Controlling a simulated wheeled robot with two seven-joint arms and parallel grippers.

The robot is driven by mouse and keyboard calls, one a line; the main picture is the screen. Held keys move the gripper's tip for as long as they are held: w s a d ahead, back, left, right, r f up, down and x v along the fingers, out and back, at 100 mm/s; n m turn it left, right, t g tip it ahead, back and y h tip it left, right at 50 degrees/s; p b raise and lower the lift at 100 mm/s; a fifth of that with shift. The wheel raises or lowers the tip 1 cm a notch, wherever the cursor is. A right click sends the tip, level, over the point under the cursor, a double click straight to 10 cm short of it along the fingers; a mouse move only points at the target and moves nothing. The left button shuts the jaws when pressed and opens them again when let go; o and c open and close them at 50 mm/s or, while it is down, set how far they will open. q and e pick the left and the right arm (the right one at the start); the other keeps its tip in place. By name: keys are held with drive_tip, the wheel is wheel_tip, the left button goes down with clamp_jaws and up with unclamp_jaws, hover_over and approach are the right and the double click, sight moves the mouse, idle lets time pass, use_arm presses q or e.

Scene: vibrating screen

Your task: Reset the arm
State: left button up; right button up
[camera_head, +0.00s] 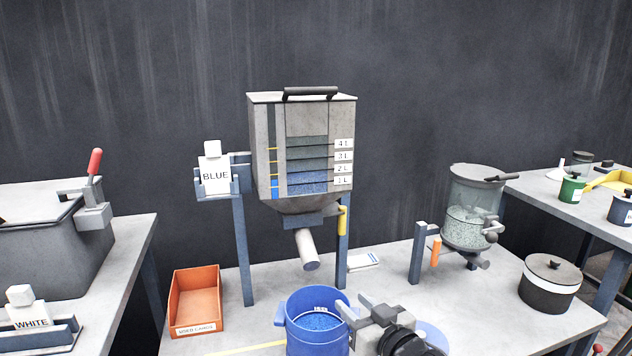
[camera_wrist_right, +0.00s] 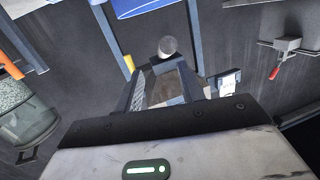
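My right gripper (camera_head: 356,306) comes in from the lower right of the head view. Its two fingers are apart, with nothing seen between them. They point toward the right rim of a blue bucket (camera_head: 291,322) that holds blue granules; I cannot tell whether they touch it. In the right wrist view the gripper (camera_wrist_right: 160,82) also shows spread fingers. My left gripper is not in view.
A grey hopper (camera_head: 262,146) with a spout (camera_head: 307,250) stands behind the bucket. An orange bin (camera_head: 197,292) is left of it. A glass vessel (camera_head: 468,212) and a lidded pot (camera_head: 550,284) stand right.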

use_arm(q)
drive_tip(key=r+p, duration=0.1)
drive_tip(key=p, duration=0.1)
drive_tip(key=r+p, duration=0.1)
drive_tip(key=p, duration=0.2)
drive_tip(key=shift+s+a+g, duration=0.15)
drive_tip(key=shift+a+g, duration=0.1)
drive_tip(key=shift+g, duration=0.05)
use_arm(e)
drive_tip(key=s+d+f+m+g+h, duration=0.1)
drive_tip(key=s+d+f, duration=0.1)
drive_tip(key=s, duration=0.8)
drive_tip(key=s+d+f+m+g+h, duration=0.1)
drive_tip(key=s+d+f+g+h, duration=0.1)
drive_tip(key=s, duration=0.7)
drive_tip(key=s+d+f+g+h, duration=0.1)
drive_tip(key=s+d+f, duration=0.1)
drive_tip(key=s, duration=0.8)
drive_tip(key=shift+s+f+m+h, duration=0.3)
drive_tip(key=shift+s+f+m, duration=0.1)
drive_tip(key=shift+f, duration=0.4)
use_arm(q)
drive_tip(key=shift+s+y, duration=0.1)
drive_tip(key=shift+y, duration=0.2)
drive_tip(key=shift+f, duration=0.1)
